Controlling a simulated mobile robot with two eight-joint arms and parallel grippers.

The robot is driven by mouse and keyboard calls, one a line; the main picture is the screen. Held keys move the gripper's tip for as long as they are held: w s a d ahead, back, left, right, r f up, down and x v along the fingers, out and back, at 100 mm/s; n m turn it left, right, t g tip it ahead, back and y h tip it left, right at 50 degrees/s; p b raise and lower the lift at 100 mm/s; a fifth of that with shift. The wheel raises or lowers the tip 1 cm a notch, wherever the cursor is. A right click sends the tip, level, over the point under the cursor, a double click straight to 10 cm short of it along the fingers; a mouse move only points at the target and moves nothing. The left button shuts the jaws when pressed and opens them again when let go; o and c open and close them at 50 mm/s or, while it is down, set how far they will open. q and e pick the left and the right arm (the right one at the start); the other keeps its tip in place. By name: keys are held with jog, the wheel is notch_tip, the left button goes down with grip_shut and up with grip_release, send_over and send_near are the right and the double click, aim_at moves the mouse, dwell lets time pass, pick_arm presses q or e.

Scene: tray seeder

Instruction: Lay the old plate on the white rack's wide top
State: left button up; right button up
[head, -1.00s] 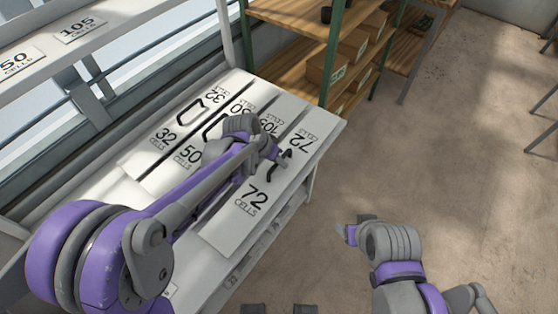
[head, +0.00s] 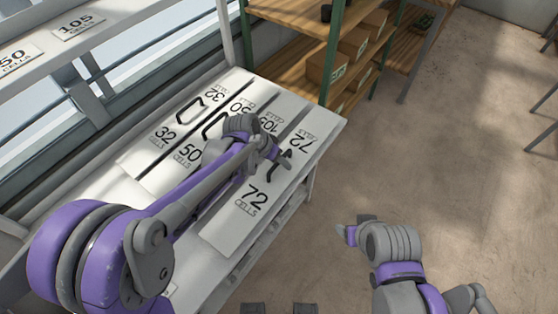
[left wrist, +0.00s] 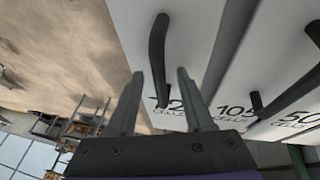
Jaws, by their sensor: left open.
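A white plate marked 72 CELLS (head: 235,222) lies flat on the right side of a white rack (head: 303,197). Its black bar handle (head: 272,172) also shows in the left wrist view (left wrist: 157,50). My left gripper (head: 284,160) is over this plate at the handle. In the left wrist view its two fingers (left wrist: 160,95) are apart, with the handle showing between and beyond them; I cannot tell whether they touch it. My left arm hides part of the plates. My right gripper (head: 345,233) is over the floor, away from the rack; its fingers are unclear.
Plates marked 32 (head: 150,150), 50 (head: 182,170) and 105 (head: 284,116) lie beside the 72 plate. A white upper shelf (head: 30,30) carries labels 50 and 105. Wooden shelving with boxes (head: 325,72) stands behind the rack.

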pick_arm(q)
jog(key=v, duration=1.1)
jog(key=shift+p, duration=0.35)
jog(key=s+a+f+n+t+y, duration=0.1)
jog(key=s+a+n, duration=0.1)
jog(key=s+a, duration=0.2)
jog(key=s+a+f+n+t+y, duration=0.1)
jog(key=s+a+n+y, duration=0.1)
jog(key=s+a, duration=0.3)
jog(key=s+a+f+n+t+y, duration=0.1)
jog(key=s+a, duration=0.3)
jog(key=s, duration=0.6)
jog(key=shift+s+a+f+n, duration=0.2)
jog(key=shift+s+f+n, duration=0.2)
jog(key=shift+f+n, duration=0.4)
jog(key=shift+r, duration=0.15)
